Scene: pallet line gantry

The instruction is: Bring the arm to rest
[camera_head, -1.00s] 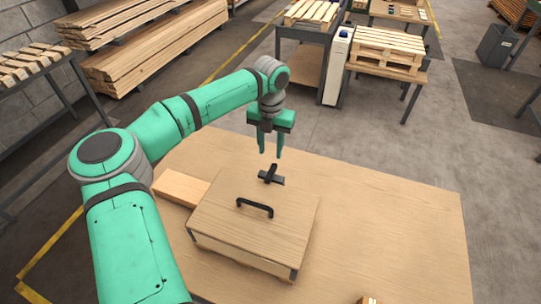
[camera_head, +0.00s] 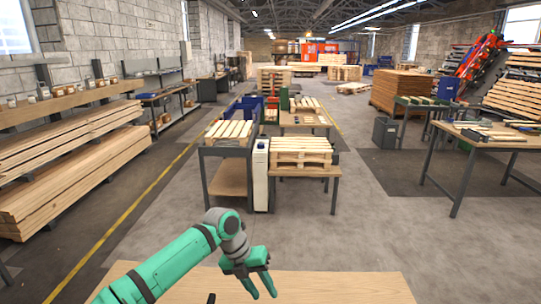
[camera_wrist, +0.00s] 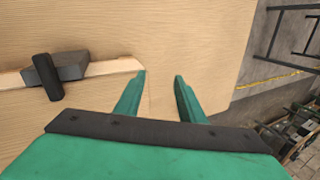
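My gripper (camera_head: 262,287) is at the bottom of the head view, at the end of my green arm, above a wooden tabletop (camera_head: 340,287). In the wrist view the two green fingers (camera_wrist: 161,80) stand apart with nothing between them, so it is open and empty. The tabletop (camera_wrist: 190,40) lies beneath the fingers. A dark T-shaped handle (camera_wrist: 57,70) is at the left of the wrist view, apart from the fingers, beside a pale wooden strip (camera_wrist: 105,68). Most of the tabletop is out of the head view.
Beyond the tabletop, a small pallet stack (camera_head: 300,152) rests on a table, next to a white cabinet (camera_head: 260,175) and a metal-framed table (camera_head: 228,180). Timber stacks (camera_head: 70,175) line the left wall. A workbench (camera_head: 490,138) stands at right. Grey floor (camera_head: 370,225) between is clear.

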